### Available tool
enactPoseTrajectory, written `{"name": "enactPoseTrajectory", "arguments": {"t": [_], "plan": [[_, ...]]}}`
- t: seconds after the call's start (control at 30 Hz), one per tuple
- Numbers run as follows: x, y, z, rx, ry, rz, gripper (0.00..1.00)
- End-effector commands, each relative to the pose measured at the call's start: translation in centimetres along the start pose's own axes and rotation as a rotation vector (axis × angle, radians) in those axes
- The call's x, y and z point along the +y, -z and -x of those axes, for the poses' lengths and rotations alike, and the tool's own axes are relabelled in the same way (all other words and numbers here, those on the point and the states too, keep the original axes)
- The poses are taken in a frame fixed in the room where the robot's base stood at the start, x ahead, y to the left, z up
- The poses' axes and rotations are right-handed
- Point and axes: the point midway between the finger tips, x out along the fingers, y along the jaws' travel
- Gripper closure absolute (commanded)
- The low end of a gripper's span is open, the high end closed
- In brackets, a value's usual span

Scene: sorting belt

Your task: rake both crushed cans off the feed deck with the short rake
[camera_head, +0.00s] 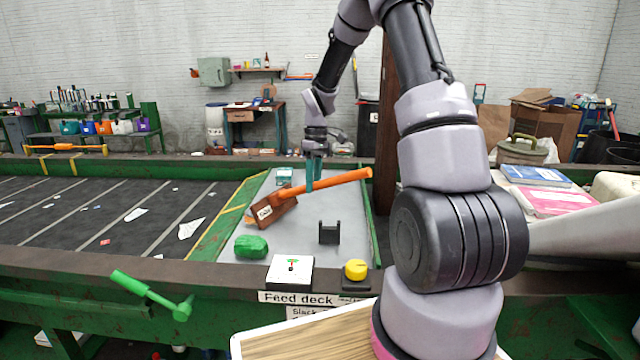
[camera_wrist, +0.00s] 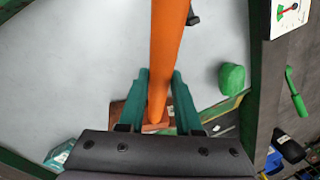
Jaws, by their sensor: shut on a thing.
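The short rake has an orange handle (camera_head: 335,184) and a brown head (camera_head: 273,208) with a white label. My gripper (camera_head: 312,182) is shut on the handle; in the wrist view its teal fingers (camera_wrist: 160,76) stand either side of it. The handle slants up to the right; I cannot tell whether the head touches the grey feed deck (camera_head: 290,238). A green crushed can (camera_head: 251,246) lies at the deck's near left and shows in the wrist view (camera_wrist: 232,78). A teal crushed can (camera_head: 284,175) lies at the far end, beyond the rake head, partly cut off in the wrist view (camera_wrist: 60,153).
A black forked holder (camera_head: 329,234) stands on the deck at right. A gauge box (camera_head: 290,272) and a yellow knob (camera_head: 355,270) sit at the near edge. The dark belt (camera_head: 100,215) with scraps lies left, past a green and yellow edge (camera_head: 228,215). A green lever (camera_head: 150,293) is at front left.

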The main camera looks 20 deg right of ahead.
Motion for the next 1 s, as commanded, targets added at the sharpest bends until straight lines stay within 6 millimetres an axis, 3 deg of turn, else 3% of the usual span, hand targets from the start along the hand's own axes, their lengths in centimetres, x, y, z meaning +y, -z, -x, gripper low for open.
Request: {"name": "enactPoseTrajectory", "arguments": {"t": [1.0], "plan": [[-3.5, 6.2, -0.4, 0.001, -0.001, 0.003, 1.00]]}}
